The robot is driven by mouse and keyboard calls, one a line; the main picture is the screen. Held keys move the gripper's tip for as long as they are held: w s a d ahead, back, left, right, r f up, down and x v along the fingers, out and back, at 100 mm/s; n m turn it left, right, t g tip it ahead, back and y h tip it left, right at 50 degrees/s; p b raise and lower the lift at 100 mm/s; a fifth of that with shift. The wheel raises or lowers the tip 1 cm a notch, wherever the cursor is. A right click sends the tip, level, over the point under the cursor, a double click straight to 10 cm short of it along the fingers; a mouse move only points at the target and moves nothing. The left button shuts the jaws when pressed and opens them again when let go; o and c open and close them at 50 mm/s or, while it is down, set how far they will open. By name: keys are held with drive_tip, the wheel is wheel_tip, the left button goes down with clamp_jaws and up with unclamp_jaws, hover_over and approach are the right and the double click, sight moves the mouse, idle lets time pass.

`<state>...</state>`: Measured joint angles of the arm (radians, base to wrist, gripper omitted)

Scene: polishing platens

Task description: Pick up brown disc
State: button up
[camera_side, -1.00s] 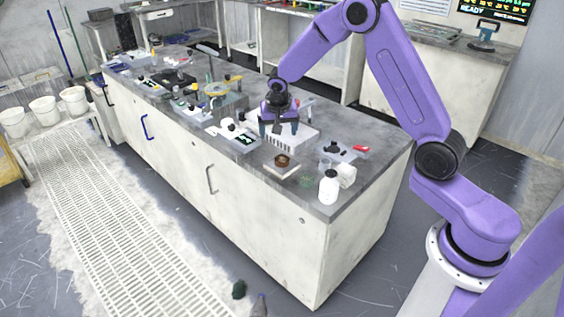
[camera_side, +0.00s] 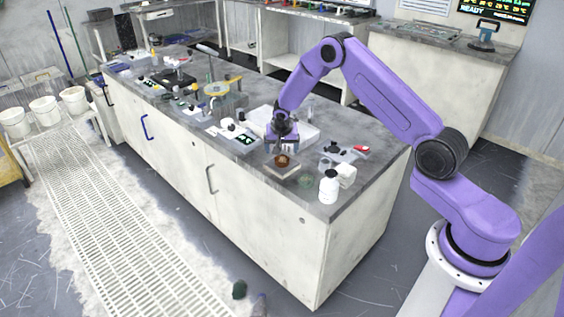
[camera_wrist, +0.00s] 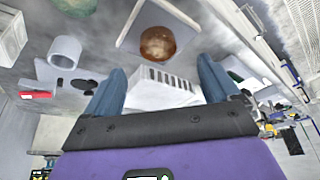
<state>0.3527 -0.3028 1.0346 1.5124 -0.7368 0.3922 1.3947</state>
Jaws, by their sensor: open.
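The brown disc (camera_side: 283,160) sits on a pale square plate (camera_side: 273,166) near the front edge of the bench. In the wrist view the brown disc (camera_wrist: 158,43) lies on the plate (camera_wrist: 127,43), beyond my fingertips and roughly centred between them. My gripper (camera_side: 281,146) is just behind and above the disc in the side view, apart from it. In the wrist view my gripper (camera_wrist: 160,72) has its two blue fingers spread wide with nothing between them.
A white slotted box (camera_side: 301,129) stands just behind my gripper. A box with a lit display (camera_side: 243,139) lies to the left. Bare bench lies in front of the plate.

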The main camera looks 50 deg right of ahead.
sight(282, 159)
drive_tip(key=shift+x, duration=3.3)
drive_tip(key=shift+s, duration=0.1)
drive_tip(key=c, duration=1.2)
